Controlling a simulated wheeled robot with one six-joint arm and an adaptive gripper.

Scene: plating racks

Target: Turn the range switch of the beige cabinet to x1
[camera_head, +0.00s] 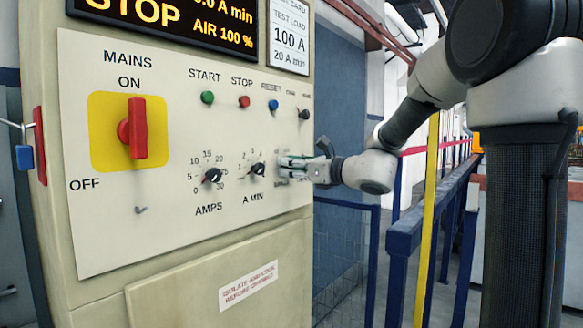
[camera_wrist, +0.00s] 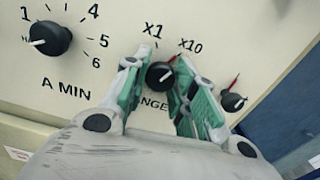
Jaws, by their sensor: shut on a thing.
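The range switch is a small black knob (camera_wrist: 160,75) on the pale panel (camera_wrist: 90,12) of the beige cabinet (camera_head: 80,300). Its X1 mark (camera_wrist: 152,30) is above it and its X10 mark (camera_wrist: 190,45) is at upper right. My gripper (camera_wrist: 158,72) is shut on the knob, with a green-padded finger on each side. In the head view my gripper (camera_head: 290,161) reaches the panel from the right and hides the knob.
The A MIN knob (camera_wrist: 49,38) is left of my gripper, and another small knob (camera_wrist: 233,102) sits close to the right finger. The AMPS knob (camera_head: 212,175) and red mains switch (camera_head: 137,128) are farther left. Blue railings (camera_head: 405,240) stand right of the cabinet.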

